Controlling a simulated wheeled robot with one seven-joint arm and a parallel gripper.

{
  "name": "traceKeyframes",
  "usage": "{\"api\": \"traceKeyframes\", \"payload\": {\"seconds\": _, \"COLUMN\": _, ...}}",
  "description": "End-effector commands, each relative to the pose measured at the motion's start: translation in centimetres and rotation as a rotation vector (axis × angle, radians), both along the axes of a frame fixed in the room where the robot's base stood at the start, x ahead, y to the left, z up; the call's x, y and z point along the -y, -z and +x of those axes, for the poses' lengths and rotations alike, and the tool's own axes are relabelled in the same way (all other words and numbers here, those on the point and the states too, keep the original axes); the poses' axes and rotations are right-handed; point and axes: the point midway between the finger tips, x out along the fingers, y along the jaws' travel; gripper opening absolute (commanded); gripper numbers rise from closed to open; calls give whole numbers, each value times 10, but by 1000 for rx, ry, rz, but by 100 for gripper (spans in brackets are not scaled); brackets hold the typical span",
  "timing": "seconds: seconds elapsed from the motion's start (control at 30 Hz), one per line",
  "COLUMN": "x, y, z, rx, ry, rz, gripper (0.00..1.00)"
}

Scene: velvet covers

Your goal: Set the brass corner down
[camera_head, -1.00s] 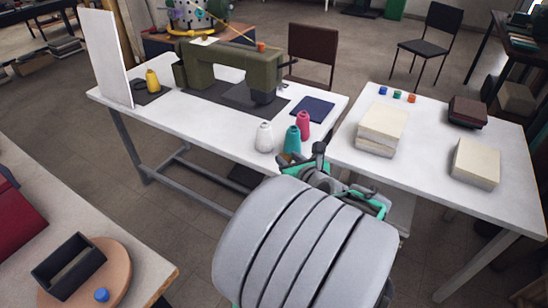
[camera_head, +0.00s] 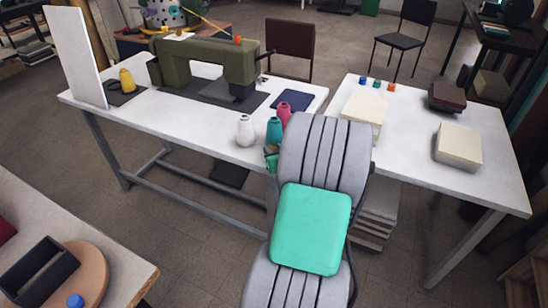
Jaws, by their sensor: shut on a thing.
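I cannot make out the brass corner in the head view. My arm's grey links fill the lower middle and hide my gripper's jaws. Only a small teal and tan piece at the arm's far end shows, just below the teal thread cone (camera_head: 274,131), too little to tell jaws or a held thing. The white sewing table (camera_head: 205,135) and the white right-hand table (camera_head: 410,150) lie beyond and to the right of the arm.
A sewing machine (camera_head: 208,62), a white cone (camera_head: 245,131), a pink cone (camera_head: 284,114) and a dark blue cloth (camera_head: 293,101) are on the sewing table. Cream stacks (camera_head: 458,146) (camera_head: 364,112) and a dark red stack (camera_head: 447,98) stand on the right table, with bare top between them.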

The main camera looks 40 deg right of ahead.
Motion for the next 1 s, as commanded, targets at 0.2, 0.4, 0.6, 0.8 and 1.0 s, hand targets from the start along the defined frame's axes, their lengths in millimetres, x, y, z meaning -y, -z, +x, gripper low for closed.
{"api": "traceKeyframes", "payload": {"seconds": 0.2, "x": -1, "y": 22, "z": -1, "rx": 0, "ry": 1, "rz": 2, "gripper": 0}}
{"api": "traceKeyframes", "payload": {"seconds": 0.4, "x": -1, "y": 24, "z": -1, "rx": -1, "ry": 0, "rz": 3, "gripper": 0}}
{"api": "traceKeyframes", "payload": {"seconds": 0.6, "x": -1, "y": 25, "z": -1, "rx": -1, "ry": 0, "rz": 3, "gripper": 45}}
{"api": "traceKeyframes", "payload": {"seconds": 0.8, "x": -1, "y": 24, "z": -1, "rx": -1, "ry": 0, "rz": 3, "gripper": 54}}
{"api": "traceKeyframes", "payload": {"seconds": 1.0, "x": -1, "y": 21, "z": -1, "rx": 0, "ry": -1, "rz": 2, "gripper": 54}}
